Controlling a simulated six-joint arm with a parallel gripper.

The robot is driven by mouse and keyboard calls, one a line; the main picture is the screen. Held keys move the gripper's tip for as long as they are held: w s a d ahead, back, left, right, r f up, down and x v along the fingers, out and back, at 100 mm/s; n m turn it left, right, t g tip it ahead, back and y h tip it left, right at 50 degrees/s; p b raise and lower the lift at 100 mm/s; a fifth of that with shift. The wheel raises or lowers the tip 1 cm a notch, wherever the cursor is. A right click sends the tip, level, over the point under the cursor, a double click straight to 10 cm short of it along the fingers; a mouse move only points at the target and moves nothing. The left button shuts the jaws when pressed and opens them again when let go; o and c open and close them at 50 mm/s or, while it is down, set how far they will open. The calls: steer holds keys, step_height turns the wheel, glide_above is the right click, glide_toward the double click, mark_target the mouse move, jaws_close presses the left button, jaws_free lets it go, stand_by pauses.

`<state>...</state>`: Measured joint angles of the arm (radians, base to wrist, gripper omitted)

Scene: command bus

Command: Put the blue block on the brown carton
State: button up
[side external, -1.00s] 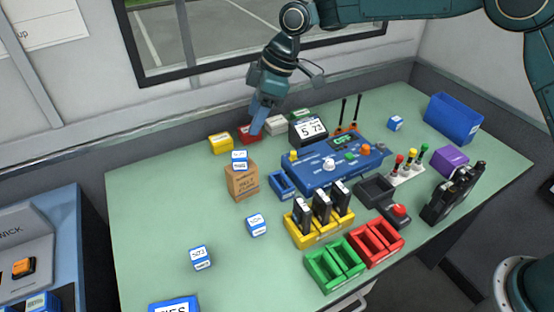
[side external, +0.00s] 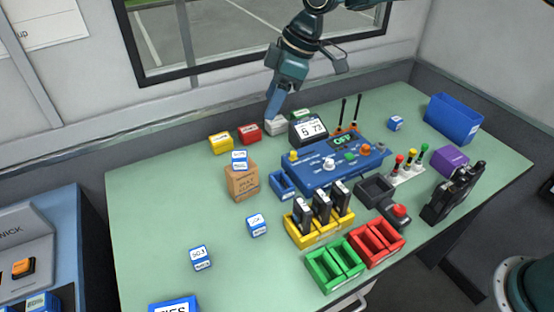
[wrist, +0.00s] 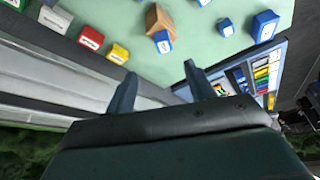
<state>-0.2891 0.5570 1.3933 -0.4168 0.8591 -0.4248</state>
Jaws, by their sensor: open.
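The brown carton (side external: 243,184) stands upright on the green table, left of the middle. A blue block (side external: 239,159) with a white label rests on top of it. In the wrist view the carton (wrist: 158,18) is at the top, with a blue block (wrist: 163,42) at its near end. Other small labelled blue blocks sit on the table: one (side external: 257,224) in front of the carton, one (side external: 200,258) at the front left, one (side external: 396,123) at the back right. My gripper (side external: 271,113) is open and empty, behind and right of the carton, near the white box.
Yellow (side external: 220,143), red (side external: 249,134) and white (side external: 276,125) boxes line the back edge. A blue control panel (side external: 332,163) and a yellow radio rack (side external: 319,228) fill the middle and right. The table left of the carton is clear.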

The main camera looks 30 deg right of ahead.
steer(key=s+d+r+m+t+h, duration=0.1)
steer(key=s+d+r+m, duration=0.2)
steer(key=s+d+r, duration=0.35)
steer(key=s+d+r+m+t+h, duration=0.1)
steer(key=s+d+r+m, duration=0.25)
steer(key=s+d, duration=0.5)
steer(key=s+d+f+m, duration=0.1)
steer(key=s+d+m, duration=0.1)
steer(key=s, duration=0.4)
steer(key=s+d+f+m+t+h, duration=0.1)
steer(key=s+d+m, duration=0.1)
steer(key=s, duration=0.5)
steer(key=s+d+f+m, duration=0.2)
steer(key=s+d, duration=0.2)
steer(key=s, duration=0.2)
steer(key=shift+s+d+h, duration=0.35)
steer(key=shift+h, duration=0.05)
